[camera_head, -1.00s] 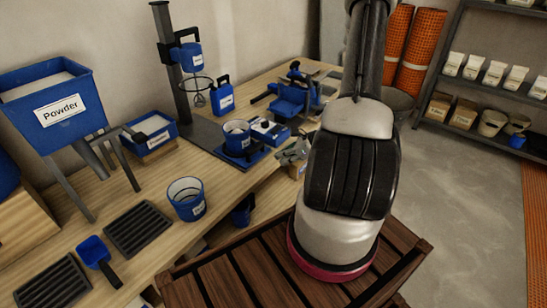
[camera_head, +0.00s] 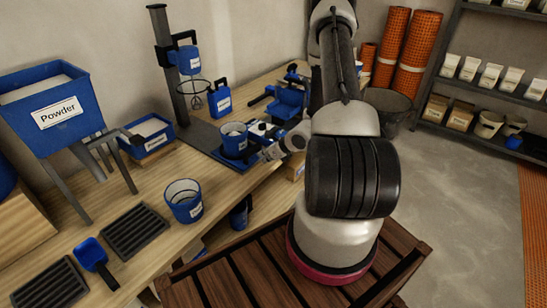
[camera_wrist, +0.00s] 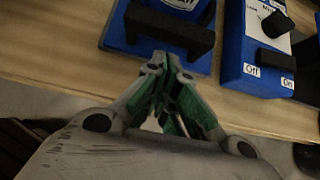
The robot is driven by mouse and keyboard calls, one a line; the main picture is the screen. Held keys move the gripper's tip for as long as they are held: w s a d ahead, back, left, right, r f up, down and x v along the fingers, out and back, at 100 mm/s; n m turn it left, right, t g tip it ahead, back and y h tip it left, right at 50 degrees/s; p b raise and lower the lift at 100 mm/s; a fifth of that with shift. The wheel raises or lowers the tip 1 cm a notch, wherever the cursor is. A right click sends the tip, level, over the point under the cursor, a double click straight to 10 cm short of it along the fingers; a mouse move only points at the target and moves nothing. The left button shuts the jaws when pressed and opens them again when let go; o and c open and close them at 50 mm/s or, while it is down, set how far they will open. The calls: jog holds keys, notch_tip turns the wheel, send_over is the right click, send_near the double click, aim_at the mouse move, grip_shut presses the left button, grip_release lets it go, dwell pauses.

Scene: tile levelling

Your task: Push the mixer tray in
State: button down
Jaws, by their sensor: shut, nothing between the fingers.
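The blue mixer tray (camera_head: 228,162) sits at the foot of the mixer stand (camera_head: 170,60) on the wooden bench, with a blue bucket (camera_head: 234,136) on it. In the wrist view the tray (camera_wrist: 122,28) carries a black handle (camera_wrist: 160,38) on its near side. My gripper (camera_head: 266,153) is at the tray's near right side in the head view. In the wrist view my gripper (camera_wrist: 172,57) is shut and empty, its fingertips right at the handle's lower edge. I cannot tell whether they touch it. The gap between tray and stand is not clear.
A blue switch box (camera_wrist: 240,70) labelled Off and On stands just right of the tray. A blue jug (camera_head: 220,98) stands behind it. A loose bucket (camera_head: 185,203) and dark grates (camera_head: 137,230) lie nearer on the bench. The bench's front edge runs below my gripper.

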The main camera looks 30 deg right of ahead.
jog(key=shift+w+a, duration=0.2)
jog(key=shift+w, duration=0.5)
